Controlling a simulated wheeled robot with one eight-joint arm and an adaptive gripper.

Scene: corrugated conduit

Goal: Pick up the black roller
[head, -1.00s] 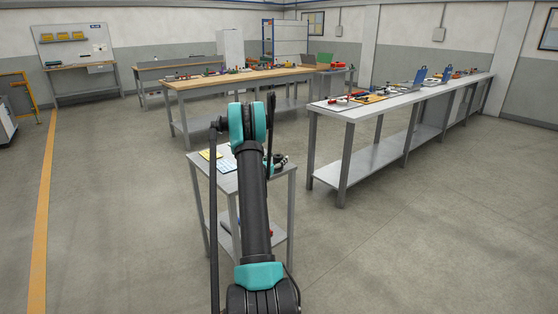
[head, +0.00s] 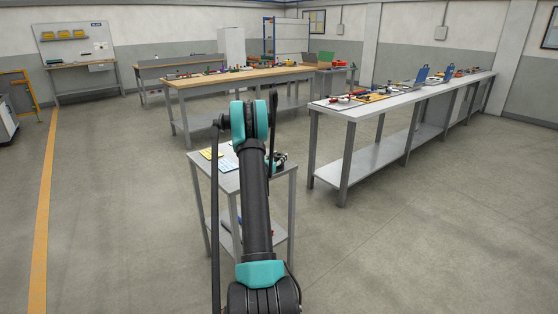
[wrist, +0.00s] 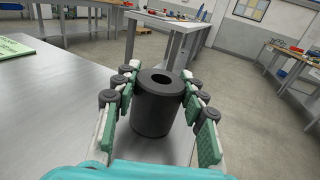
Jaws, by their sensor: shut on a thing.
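The black roller (wrist: 153,115) is a thick upright cylinder with a round hole in its top, in the middle of the wrist view. My gripper (wrist: 159,80) has its green-padded fingers on both sides of it and is shut on it. The roller is over the grey metal tabletop (wrist: 70,115) near its edge; whether its base touches the top I cannot tell. In the head view my arm covers much of the small grey table (head: 199,166), and I cannot make out the roller clearly there.
A yellow and a blue-white sheet (head: 229,165) lie on the small table's left side. A long grey bench (head: 345,113) with tools stands to the right, and a wood-topped bench (head: 215,82) behind. Open floor (head: 110,220) lies to the left.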

